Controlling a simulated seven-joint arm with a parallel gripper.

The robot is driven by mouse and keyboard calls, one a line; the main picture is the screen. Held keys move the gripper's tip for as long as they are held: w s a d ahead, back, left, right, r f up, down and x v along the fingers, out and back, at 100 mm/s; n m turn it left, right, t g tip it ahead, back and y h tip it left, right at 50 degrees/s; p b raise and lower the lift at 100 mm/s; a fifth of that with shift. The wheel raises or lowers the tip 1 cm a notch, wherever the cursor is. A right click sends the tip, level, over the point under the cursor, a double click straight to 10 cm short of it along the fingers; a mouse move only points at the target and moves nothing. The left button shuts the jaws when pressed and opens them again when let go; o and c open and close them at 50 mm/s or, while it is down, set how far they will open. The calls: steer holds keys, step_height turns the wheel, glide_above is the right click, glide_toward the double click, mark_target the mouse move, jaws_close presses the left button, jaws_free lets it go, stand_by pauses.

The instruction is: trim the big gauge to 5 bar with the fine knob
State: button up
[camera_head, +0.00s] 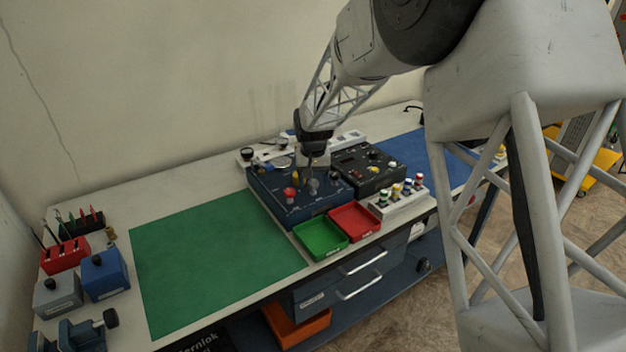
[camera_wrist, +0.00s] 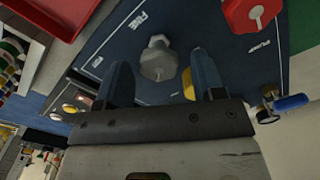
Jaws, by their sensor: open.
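The blue trainer panel (camera_head: 270,190) sits at the back middle of the bench. The fine knob (camera_wrist: 158,60) is a grey lobed knob beside a "FINE" label in the wrist view. It also shows in the head view (camera_head: 313,186), just below my gripper (camera_head: 314,160). In the wrist view my gripper (camera_wrist: 162,78) is open, with one blue-grey finger toward each side of the knob. I see no contact, and the depth between fingertips and knob is unclear. A round gauge-like face (camera_head: 283,162) lies at the panel's back edge. I cannot read its needle or tell whether it is the big gauge.
A red knob (camera_head: 290,193) stands left of the fine knob. A yellow part (camera_wrist: 188,84) is close to the right finger. A black instrument box (camera_head: 367,168) stands right of the panel. Green (camera_head: 321,236) and red (camera_head: 354,220) trays lie in front. The green mat (camera_head: 210,260) is clear.

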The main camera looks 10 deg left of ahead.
mark_target(314, 181)
steer(key=shift+r, duration=3.8)
steer(key=shift+d+r, duration=0.1)
steer(key=shift+s+d+r, duration=0.15)
steer(key=shift+d, duration=0.1)
steer(key=s+d+r+m, duration=0.1)
steer(key=s+d+r, duration=0.3)
steer(key=s+d, duration=0.3)
steer(key=s+d+r+t, duration=0.1)
steer(key=s+d+r, duration=0.3)
steer(key=s+d, duration=0.3)
steer(key=s+d+r+m, duration=0.1)
steer(key=s+d+r, duration=0.3)
steer(key=d, duration=0.5)
steer(key=s+d+f, duration=0.1)
steer(key=s+d, duration=0.3)
steer(key=s, duration=0.4)
steer(key=s+d+f+t, duration=0.1)
steer(key=s+d, duration=0.3)
steer(key=s, duration=0.5)
steer(key=s+d+f+m, duration=0.1)
steer(key=s+d, duration=0.3)
steer(key=s, duration=0.5)
steer(key=shift+d+f+t, duration=0.3)
steer(key=shift+d, duration=0.05)
